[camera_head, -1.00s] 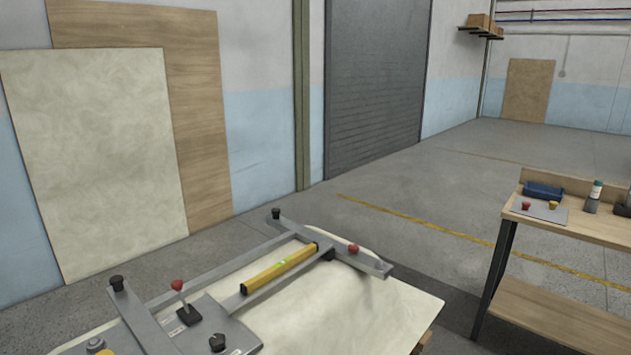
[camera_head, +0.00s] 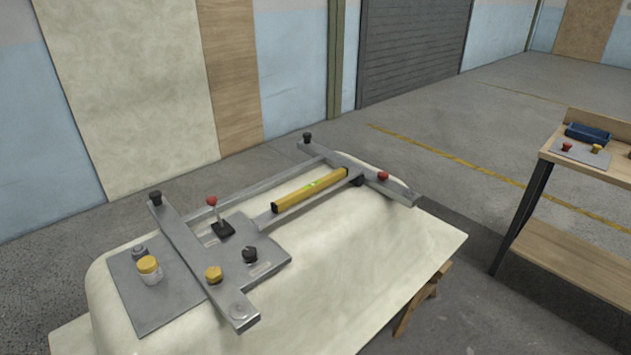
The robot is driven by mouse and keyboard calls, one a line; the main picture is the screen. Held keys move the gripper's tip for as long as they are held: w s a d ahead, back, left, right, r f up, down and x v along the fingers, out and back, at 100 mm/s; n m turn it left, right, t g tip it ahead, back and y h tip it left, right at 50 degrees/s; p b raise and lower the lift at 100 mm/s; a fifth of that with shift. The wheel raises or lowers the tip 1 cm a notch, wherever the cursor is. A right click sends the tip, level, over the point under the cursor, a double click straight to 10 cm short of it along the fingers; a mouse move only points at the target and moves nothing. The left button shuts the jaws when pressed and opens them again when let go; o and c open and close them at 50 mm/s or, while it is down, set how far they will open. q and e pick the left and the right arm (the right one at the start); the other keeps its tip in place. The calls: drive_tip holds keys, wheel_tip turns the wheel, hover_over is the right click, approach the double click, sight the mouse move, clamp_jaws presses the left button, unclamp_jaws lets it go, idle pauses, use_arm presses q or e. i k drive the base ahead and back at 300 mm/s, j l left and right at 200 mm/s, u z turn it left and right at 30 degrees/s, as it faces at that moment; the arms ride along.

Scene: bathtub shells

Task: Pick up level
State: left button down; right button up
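The yellow level (camera_head: 310,189) lies on a rail of a grey metal frame (camera_head: 285,217), with a small green patch near its middle. The frame rests on top of a cream bathtub shell (camera_head: 370,262). The level lies tilted in the picture, its far end near the frame's far crossbar. Neither of my grippers shows in the view.
A grey plate with a red-topped lever (camera_head: 212,202), a yellow-capped jar (camera_head: 149,269) and several knobs sits at the frame's near end. A wooden workbench (camera_head: 578,162) with a blue tray (camera_head: 588,134) stands at the right. Open floor lies behind the shell.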

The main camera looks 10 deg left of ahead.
sight(281, 204)
drive_tip(key=i+l+u, duration=0.1)
drive_tip(key=u, duration=0.55)
drive_tip(key=i+l+u, duration=0.2)
drive_tip(key=l, duration=0.2)
drive_tip(key=i+l+u, duration=0.2)
drive_tip(key=l, duration=0.2)
drive_tip(key=l+u, duration=0.15)
drive_tip(key=l, duration=0.25)
drive_tip(key=i+l+u, duration=0.2)
drive_tip(key=l, duration=0.25)
drive_tip(key=k, duration=0.1)
